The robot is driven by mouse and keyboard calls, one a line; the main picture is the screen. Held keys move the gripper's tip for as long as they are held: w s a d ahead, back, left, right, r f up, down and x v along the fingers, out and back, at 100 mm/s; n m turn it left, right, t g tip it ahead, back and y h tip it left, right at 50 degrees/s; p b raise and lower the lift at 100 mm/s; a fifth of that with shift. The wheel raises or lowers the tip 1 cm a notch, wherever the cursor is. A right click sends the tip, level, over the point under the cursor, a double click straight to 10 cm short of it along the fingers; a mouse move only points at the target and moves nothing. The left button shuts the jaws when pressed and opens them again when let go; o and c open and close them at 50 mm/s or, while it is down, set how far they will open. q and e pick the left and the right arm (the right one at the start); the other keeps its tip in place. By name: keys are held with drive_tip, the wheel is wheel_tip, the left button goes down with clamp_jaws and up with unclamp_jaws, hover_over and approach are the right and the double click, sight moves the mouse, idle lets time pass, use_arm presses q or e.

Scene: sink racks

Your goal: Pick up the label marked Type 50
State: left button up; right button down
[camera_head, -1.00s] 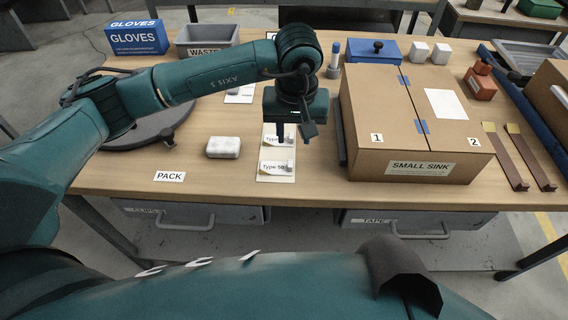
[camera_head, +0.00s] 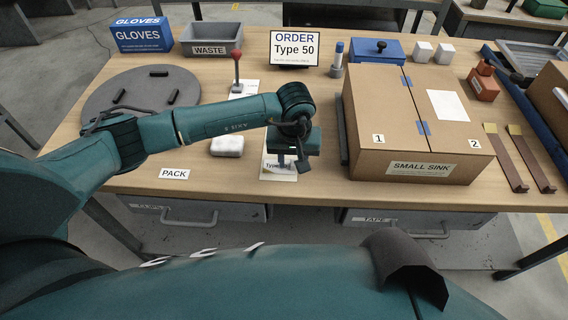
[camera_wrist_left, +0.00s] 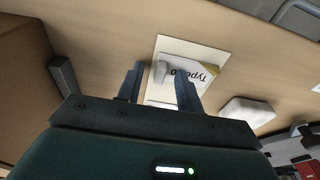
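The Type 50 label (camera_head: 270,165) is a white card lying on a pale sheet near the table's front edge, partly hidden by my left gripper in the head view. My right gripper is not in view.
A SMALL SINK box (camera_head: 390,145) stands close to the right of the gripper. A white block (camera_head: 227,147) lies to the left. The order screen (camera_head: 295,48) reads Type 50. A red-knobbed lever (camera_head: 236,68) and a round grey plate (camera_head: 130,92) stand farther left.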

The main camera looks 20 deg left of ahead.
use_arm(q)
clamp_jaws()
drive_tip(key=shift+r, duration=0.15)
idle(0.4)
